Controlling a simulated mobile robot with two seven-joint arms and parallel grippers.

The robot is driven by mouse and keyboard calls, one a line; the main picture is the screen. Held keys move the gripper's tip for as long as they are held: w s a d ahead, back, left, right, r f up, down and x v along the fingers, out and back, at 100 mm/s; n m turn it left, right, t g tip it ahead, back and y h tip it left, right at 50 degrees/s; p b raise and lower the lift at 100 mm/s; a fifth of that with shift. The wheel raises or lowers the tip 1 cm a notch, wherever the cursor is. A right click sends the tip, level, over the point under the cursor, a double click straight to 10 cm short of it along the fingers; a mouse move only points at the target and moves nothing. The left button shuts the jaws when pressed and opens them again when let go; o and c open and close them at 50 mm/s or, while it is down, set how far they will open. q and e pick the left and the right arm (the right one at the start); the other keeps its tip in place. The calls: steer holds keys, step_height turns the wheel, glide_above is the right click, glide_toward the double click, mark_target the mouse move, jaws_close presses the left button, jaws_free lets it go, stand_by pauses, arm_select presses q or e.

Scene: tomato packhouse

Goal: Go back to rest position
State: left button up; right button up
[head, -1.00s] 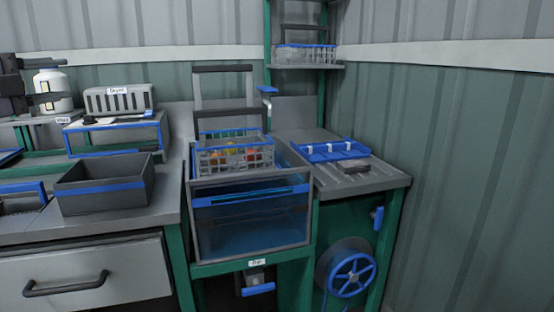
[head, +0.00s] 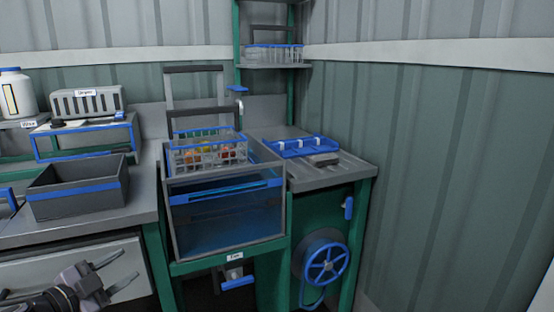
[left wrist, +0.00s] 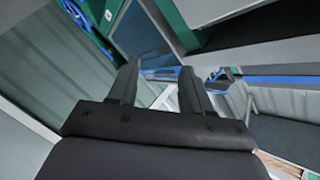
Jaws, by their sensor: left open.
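My left gripper (head: 122,275) is low at the left of the head view, in front of the grey drawer (head: 90,262). Its two fingers are spread apart with nothing between them. In the left wrist view both fingers (left wrist: 158,90) stand apart and empty, and the picture is strongly tilted. My right gripper is not in view. A wire basket (head: 208,157) with red and orange tomatoes sits at the top of the clear-fronted water tank (head: 225,222), far from my left gripper.
A dark grey crate with a blue band (head: 75,200) stands on the counter at left. A dryer box (head: 88,102) and white bottle (head: 17,95) are behind it. A blue tray (head: 300,147) lies on the right counter. A blue handwheel (head: 326,264) sits below.

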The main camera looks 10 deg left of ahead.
arm_select(q)
steer(key=s+d+f+n+g+y, duration=0.2)
steer(key=s+d+f+n+g, duration=0.65)
steer(key=s+d+f, duration=1.3)
step_height(320, 180, up, 13)
steer(key=a+n+t+p, duration=0.1)
steer(key=a+t+p, duration=0.1)
steer(key=p, duration=1.4)
steer(key=shift+n+t, duration=0.35)
steer(key=shift+t, duration=0.2)
